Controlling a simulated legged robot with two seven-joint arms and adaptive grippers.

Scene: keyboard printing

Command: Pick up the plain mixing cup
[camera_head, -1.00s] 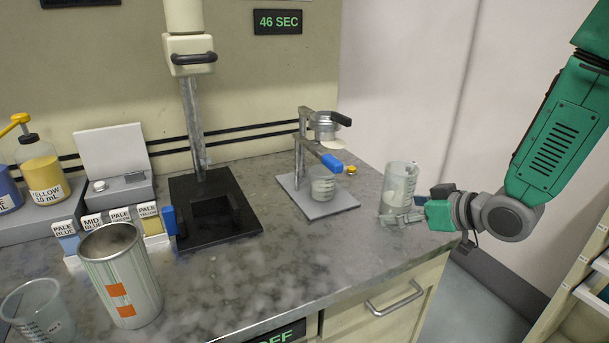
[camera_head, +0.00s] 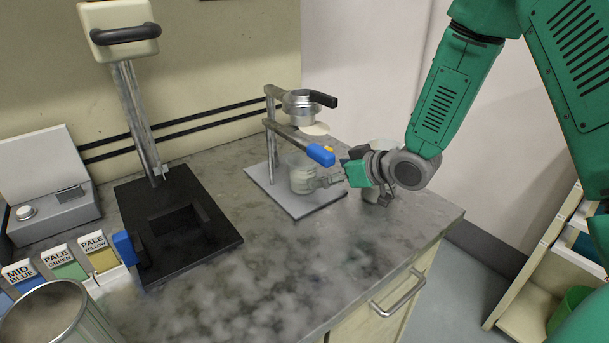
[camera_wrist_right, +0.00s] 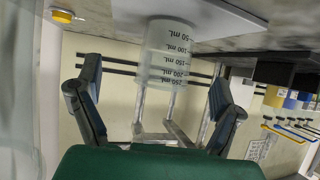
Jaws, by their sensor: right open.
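A clear measuring cup with mL markings (camera_head: 301,176) stands on the plate of the small metal stand, under its blue-handled arm. In the right wrist view this cup (camera_wrist_right: 167,55) appears inverted, between the two open fingers. My right gripper (camera_head: 331,181) is open, its fingertips beside the right side of the cup; I cannot tell whether they touch it. A second cup (camera_head: 377,196) is mostly hidden behind my right gripper on the counter. My left gripper is not in view.
The stand (camera_head: 272,135) has a round metal holder above the cup. A black-based press (camera_head: 215,240) is to its left. Colour-labelled boxes (camera_head: 65,262) and a metal can (camera_head: 50,315) are at the lower left. The counter front is clear.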

